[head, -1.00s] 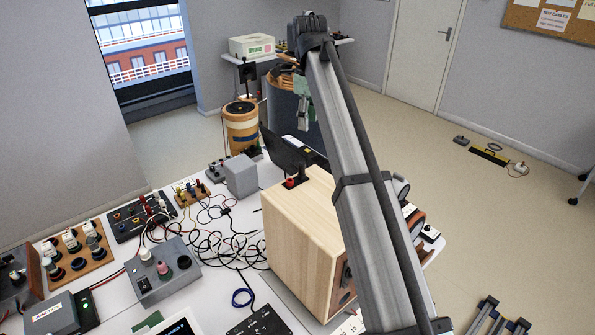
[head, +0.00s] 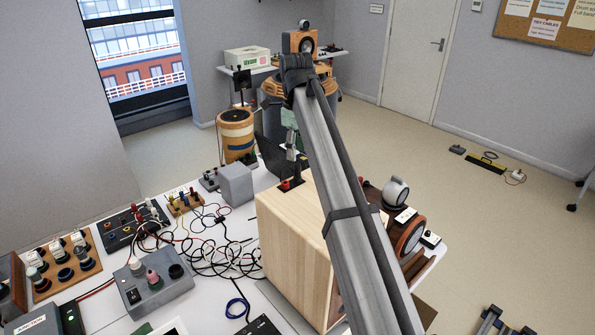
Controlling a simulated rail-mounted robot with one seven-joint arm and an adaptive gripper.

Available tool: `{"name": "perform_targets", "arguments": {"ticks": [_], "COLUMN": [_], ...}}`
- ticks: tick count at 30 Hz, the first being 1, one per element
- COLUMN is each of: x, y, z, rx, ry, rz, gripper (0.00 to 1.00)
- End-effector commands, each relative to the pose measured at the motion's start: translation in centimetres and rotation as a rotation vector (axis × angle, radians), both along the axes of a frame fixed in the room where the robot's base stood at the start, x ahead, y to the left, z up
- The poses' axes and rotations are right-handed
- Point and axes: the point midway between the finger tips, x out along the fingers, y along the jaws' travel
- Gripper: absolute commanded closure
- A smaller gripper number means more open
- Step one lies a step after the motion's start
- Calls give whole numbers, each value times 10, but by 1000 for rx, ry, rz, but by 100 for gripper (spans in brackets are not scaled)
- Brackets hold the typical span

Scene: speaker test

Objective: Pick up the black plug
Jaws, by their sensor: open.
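I cannot tell for sure which thing is the black plug. A small red and black item (head: 288,184) sits at the back edge of the top of the pale wooden speaker box (head: 290,235). Dark round plugs or knobs also show on the grey box (head: 158,287) and on the wooden board (head: 88,266) at the left. My gripper (head: 291,155) hangs from the arm's far end, small and partly hidden by my arm. It is just above and behind the speaker box's back edge. It is open, and nothing shows between its fingers.
Tangled black cables (head: 215,245) lie on the white bench left of the speaker box. A dark panel (head: 270,152) stands close behind my gripper. A plain grey box (head: 236,184) stands left of it. A brown speaker (head: 410,236) is right of my arm.

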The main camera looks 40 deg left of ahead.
Motion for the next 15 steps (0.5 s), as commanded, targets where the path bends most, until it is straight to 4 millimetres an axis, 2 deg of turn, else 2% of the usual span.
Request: {"name": "perform_targets", "arguments": {"ticks": [8,15], "x": [0,-1], "y": [-2,-5], "z": [-15,-44], "rx": [-1,-1], "ry": [1,1], "rz": [0,0], "gripper": [51,51]}}
